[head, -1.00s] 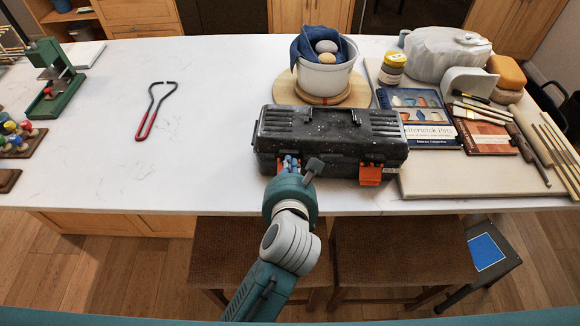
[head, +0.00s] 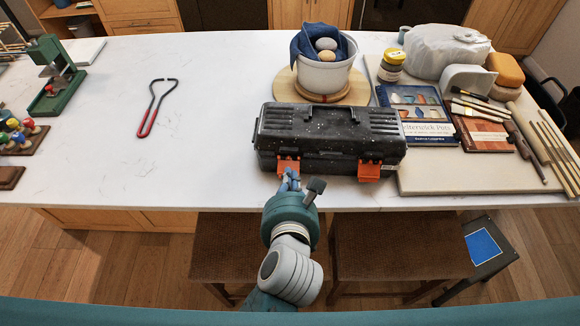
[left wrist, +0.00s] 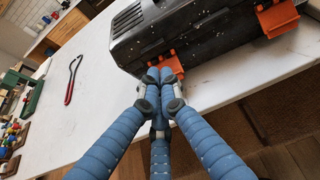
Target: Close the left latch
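A black speckled toolbox (head: 330,130) lies closed near the counter's front edge. Its left latch (head: 288,165) is orange and hangs on the front face, partly behind my fingers; its exact angle is hard to tell. It also shows in the left wrist view (left wrist: 172,64). The orange right latch (head: 369,171) sticks out from the front. My left gripper (head: 290,181) is just in front of the left latch. In the left wrist view its blue fingers (left wrist: 159,74) are together at the tips, with nothing visible between them, at or very near the latch's lower edge. My right gripper is not in view.
A white pot (head: 322,76) with a blue cloth stands on a round board behind the toolbox. Books (head: 430,135) and tools lie on a board to the right. A red-handled wire tool (head: 148,125) lies left; the counter around it is clear. Stools (head: 400,250) stand below.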

